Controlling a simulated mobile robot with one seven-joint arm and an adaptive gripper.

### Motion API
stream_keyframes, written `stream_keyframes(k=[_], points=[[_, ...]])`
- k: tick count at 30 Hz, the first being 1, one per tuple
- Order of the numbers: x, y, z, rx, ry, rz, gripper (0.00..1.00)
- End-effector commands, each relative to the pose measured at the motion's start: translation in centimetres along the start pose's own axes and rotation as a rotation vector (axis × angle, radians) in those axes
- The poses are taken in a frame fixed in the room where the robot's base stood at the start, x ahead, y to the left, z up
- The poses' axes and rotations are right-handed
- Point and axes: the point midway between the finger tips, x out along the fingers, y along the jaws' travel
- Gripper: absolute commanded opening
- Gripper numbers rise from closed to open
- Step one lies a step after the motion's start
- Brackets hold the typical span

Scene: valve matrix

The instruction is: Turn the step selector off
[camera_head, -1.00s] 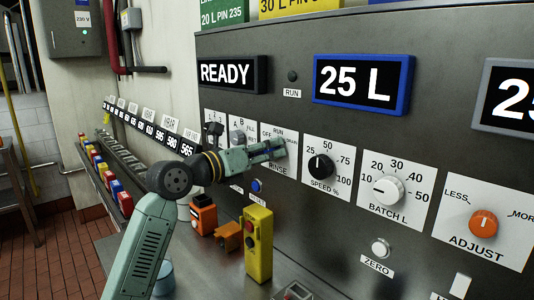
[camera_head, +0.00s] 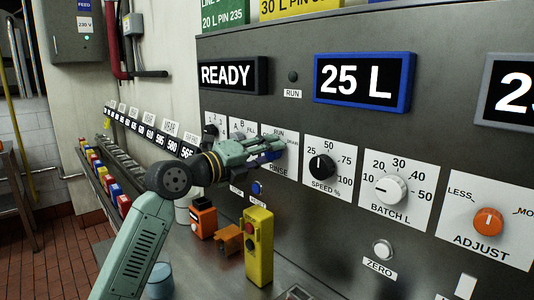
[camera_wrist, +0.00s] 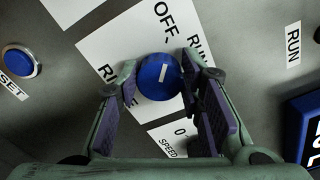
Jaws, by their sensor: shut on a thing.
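The step selector is a round blue knob (camera_wrist: 156,80) with a short white mark on its face. It sits on a white plate (camera_wrist: 125,42) lettered OFF, RUN and RINSE. In the wrist view the mark runs roughly up the picture, on the side of OFF; its exact setting is hard to tell. My gripper (camera_wrist: 160,88) is shut on the knob, one finger on each side of it.
To the right are a black speed knob (camera_head: 321,167), a white batch knob (camera_head: 388,190) and an orange adjust knob (camera_head: 487,222). A blue reset button (camera_wrist: 17,61) is near the plate. A yellow button box (camera_head: 259,246) stands below my gripper.

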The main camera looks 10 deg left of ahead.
Motion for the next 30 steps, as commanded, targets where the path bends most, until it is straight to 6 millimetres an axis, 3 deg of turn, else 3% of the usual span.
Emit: stream_keyframes(k=[16,17,26,30], points=[[-0.03,-0.04,0.08,-0.029,-0.002,-0.001,0.06],[-0.04,-0.04,0.08,-0.029,-0.002,-0.001,0.34],[-0.02,0.00,0.04,-0.028,-0.001,0.000,0.54],[-0.02,0.00,0.03,-0.028,-0.001,0.000,0.54]])
